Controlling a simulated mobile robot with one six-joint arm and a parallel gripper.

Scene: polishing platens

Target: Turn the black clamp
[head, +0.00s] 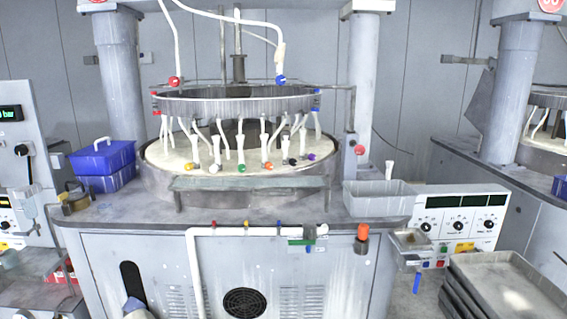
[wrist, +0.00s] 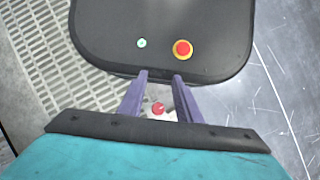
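The black clamp (head: 291,161) is a small dark piece at the lower end of a white tube. It hangs over the front right of the round platen, between the orange clamp (head: 268,166) and the purple clamp (head: 311,156). It is too small for me to tell which way it is turned. My gripper (wrist: 160,76) shows in the wrist view with its two purple fingers apart and nothing held between them. The black clamp is not in the wrist view, and my gripper is not near it in the head view.
A green clamp (head: 241,168) and other coloured clamps hang along the same ring (head: 236,105). A grey bar (head: 250,183) crosses in front of the platen. A grey bin (head: 378,199) stands right of it, blue boxes (head: 103,166) left. A white pipe (head: 260,232) runs along the front.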

